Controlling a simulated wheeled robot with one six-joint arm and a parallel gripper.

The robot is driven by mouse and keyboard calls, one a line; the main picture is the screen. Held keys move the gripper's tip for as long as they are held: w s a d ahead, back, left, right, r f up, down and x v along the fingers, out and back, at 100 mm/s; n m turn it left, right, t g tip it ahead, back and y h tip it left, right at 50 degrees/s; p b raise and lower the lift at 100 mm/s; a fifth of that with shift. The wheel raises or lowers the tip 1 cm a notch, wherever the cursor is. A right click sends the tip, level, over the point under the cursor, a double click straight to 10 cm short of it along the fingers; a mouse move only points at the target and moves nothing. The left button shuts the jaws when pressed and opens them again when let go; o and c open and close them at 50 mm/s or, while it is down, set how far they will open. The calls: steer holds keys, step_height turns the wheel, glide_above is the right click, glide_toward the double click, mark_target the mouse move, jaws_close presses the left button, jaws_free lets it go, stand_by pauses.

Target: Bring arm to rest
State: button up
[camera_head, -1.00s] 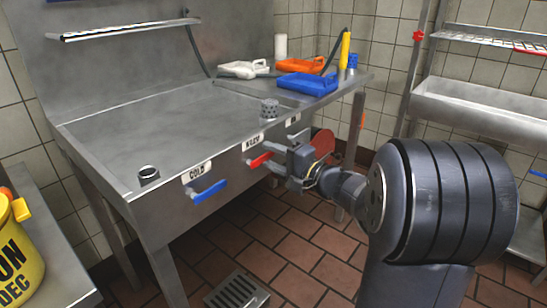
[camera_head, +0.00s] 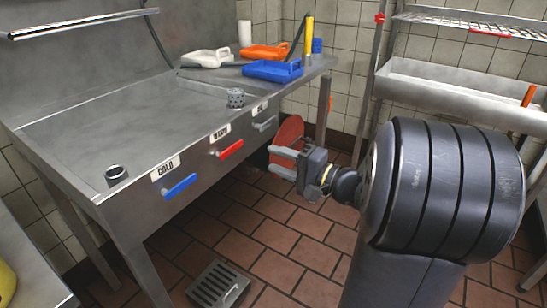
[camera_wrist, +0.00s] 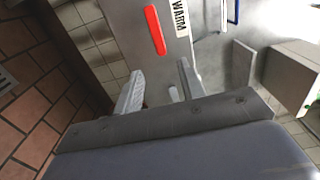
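My gripper (camera_head: 277,161) is in front of the sink's front panel, to the right of the red WARM handle (camera_head: 230,149), with a gap between them. Its two fingers are apart and nothing shows between them. The wrist view also shows the spread fingers (camera_wrist: 160,86), with the red handle (camera_wrist: 154,30) beyond them. My arm reaches out from the lower right toward the sink, bent at the large dark joint.
The steel sink counter (camera_head: 75,125) has a blue COLD handle (camera_head: 180,186) and a grey handle (camera_head: 266,124). A floor drain (camera_head: 217,285) lies below. A steel trough (camera_head: 450,95) is at right.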

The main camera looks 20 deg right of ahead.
mark_target(238, 147)
steer(key=b+x, duration=0.1)
steer(key=x, duration=0.9)
steer(key=shift+w+a+f+b, duration=0.1)
steer(key=shift+w+a+b, duration=0.05)
steer(key=shift+b, duration=0.25)
steer(key=shift+w+a+p, duration=0.15)
steer(key=shift+w+p, duration=0.15)
steer(key=shift+s+m+p, duration=0.1)
steer(key=shift+m+p, duration=0.2)
steer(key=shift+p, duration=0.1)
steer(key=shift+f, duration=0.1)
steer(key=shift+b, duration=0.7)
